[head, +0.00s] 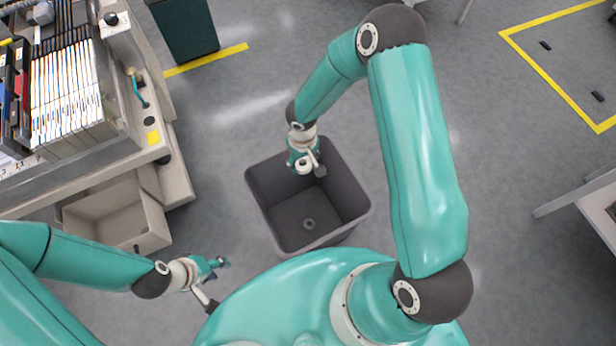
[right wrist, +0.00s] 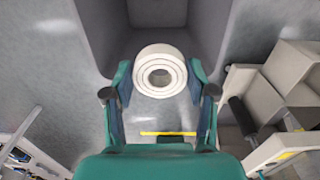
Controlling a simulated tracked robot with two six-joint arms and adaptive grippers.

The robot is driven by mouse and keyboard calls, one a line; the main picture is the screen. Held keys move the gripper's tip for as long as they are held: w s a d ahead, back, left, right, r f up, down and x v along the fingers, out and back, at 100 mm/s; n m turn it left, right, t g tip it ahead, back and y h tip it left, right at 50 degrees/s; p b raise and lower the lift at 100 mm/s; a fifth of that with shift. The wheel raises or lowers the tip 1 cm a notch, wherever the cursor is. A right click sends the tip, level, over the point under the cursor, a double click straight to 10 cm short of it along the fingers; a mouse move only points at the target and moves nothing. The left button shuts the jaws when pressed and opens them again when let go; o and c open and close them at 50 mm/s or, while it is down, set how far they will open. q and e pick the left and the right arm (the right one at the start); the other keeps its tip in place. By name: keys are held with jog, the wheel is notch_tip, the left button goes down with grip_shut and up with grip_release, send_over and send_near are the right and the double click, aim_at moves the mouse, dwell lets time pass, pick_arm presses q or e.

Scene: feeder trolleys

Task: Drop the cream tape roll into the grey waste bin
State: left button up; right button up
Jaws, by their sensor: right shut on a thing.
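The grey waste bin (head: 270,182) stands on the floor in the middle of the head view, its mouth open upward. My right gripper (head: 308,165) is over the bin's far part in the head view, near its back rim. It is shut on the cream tape roll (right wrist: 158,55), which sits between both fingers in the right wrist view. The roll also shows in the head view (head: 303,164), partly hidden by the gripper. The bin shows behind the roll in the right wrist view (right wrist: 95,30). My left gripper (head: 217,284) is open and empty, left of the bin.
A trolley (head: 150,95) loaded with reels stands at the left, with a beige open box (head: 150,222) low on its side. A dark green bin (head: 185,30) stands at the back. A small round dark ring (head: 309,224) shows on the waste bin's bottom.

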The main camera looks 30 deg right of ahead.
aim_at(308, 171)
jog(key=shift+d+f+n+b, duration=0.2)
jog(key=shift+f+n+b, duration=0.15)
jog(key=shift+n, duration=0.05)
notch_tip(308, 171, down, 20)
jog(key=d+n+b, duration=0.2)
jog(key=n+b, duration=1.4)
jog(key=n, duration=0.5)
jog(key=shift+w+d+f+b, duration=0.2)
jog(key=shift+w+d+b, duration=0.1)
jog(key=shift+w+d, duration=0.1)
jog(key=o, duration=1)
